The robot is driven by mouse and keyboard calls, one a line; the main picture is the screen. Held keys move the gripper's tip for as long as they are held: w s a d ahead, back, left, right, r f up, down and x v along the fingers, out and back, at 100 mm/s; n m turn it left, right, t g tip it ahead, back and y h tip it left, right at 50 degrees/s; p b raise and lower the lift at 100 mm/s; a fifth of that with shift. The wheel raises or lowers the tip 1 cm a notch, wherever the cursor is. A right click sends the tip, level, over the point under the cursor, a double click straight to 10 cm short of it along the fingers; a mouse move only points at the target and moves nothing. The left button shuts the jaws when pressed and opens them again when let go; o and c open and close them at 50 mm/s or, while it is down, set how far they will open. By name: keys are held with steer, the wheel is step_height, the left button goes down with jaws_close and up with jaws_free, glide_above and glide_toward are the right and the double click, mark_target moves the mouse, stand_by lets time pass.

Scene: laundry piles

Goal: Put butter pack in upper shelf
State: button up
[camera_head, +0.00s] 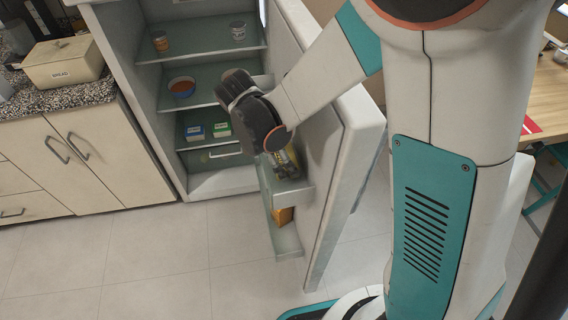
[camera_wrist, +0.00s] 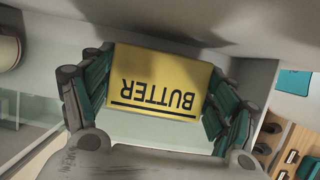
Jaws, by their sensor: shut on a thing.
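In the wrist view, the yellow butter pack (camera_wrist: 165,72) shows its label upside down, between the two fingers of my gripper (camera_wrist: 160,90). My gripper is shut on it from both sides. In the head view, my gripper (camera_head: 287,165) is at the inner side of the open fridge door, just over or at the door's upper shelf (camera_head: 292,193); I cannot tell whether the pack touches the shelf. The pack is mostly hidden there. Inside the fridge, the upper shelf (camera_head: 200,48) holds a small orange jar (camera_head: 160,41) and a light can (camera_head: 238,30).
The open fridge door (camera_head: 345,150) stands close beside my arm. Its lower shelf (camera_head: 287,243) holds an orange item (camera_head: 283,215). Inside the fridge are a bowl (camera_head: 182,87), a blue box (camera_head: 195,132) and a green box (camera_head: 222,129). A bread box (camera_head: 62,65) stands on the counter.

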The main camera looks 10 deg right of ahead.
steer(key=shift+f, duration=0.75)
steer(key=shift+r, duration=0.1)
steer(key=o, duration=0.9)
steer(key=shift+f+b, duration=0.2)
steer(key=shift+b, duration=0.1)
steer(key=o, duration=0.4)
steer(key=shift+o, duration=0.2)
steer(key=p+v, duration=0.4)
steer(key=v, duration=0.8)
steer(key=shift+r, duration=0.25)
